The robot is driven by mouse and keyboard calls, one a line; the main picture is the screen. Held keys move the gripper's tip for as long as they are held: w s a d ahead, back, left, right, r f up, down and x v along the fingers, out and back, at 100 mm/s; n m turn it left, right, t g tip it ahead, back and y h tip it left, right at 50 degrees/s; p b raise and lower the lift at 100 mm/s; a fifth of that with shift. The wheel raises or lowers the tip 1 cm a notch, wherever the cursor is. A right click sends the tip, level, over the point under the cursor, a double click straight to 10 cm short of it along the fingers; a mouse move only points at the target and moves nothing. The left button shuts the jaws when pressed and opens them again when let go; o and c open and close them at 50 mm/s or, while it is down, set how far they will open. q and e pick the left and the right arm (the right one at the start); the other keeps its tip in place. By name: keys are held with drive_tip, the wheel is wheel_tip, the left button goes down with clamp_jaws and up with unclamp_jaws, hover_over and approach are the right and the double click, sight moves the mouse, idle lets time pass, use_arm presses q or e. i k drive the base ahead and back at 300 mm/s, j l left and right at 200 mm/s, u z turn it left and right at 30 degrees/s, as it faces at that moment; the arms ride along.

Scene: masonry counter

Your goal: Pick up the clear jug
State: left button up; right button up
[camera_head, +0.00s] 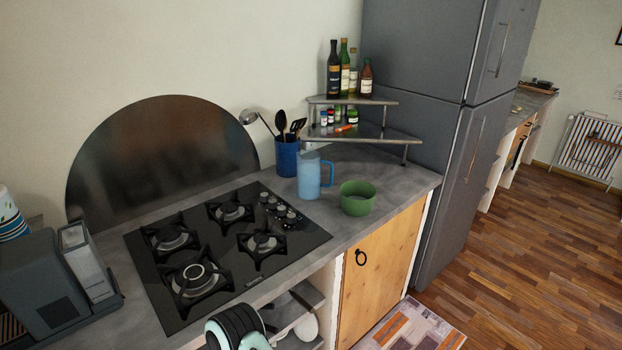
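A jug (309,176) stands upright on the grey counter (325,237), to the right of the gas hob. It looks light blue and somewhat see-through rather than colourless. Its blue handle points right. No other jug shows. A dark blue utensil pot stands close behind it to the left, and a green bowl stands to its front right. Nothing of mine touches the jug. A black and mint-green part (238,328), which looks like a piece of my arm, shows at the bottom edge. No gripper fingers are in view.
The black hob (228,250) fills the middle of the counter. The utensil pot (287,156) and green bowl (357,198) flank the jug. A corner shelf (375,134) with bottles and jars stands behind, beside the grey fridge (415,60). A dark appliance (45,285) is at left.

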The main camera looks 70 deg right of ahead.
sight(308, 184)
drive_tip(key=z, duration=2.3)
drive_tip(key=i+l, duration=0.2)
drive_tip(key=l, duration=0.15)
drive_tip(key=i+l, duration=0.45)
drive_tip(key=l, duration=0.25)
drive_tip(key=i+l, duration=0.2)
drive_tip(key=l, duration=0.15)
drive_tip(key=u, duration=0.05)
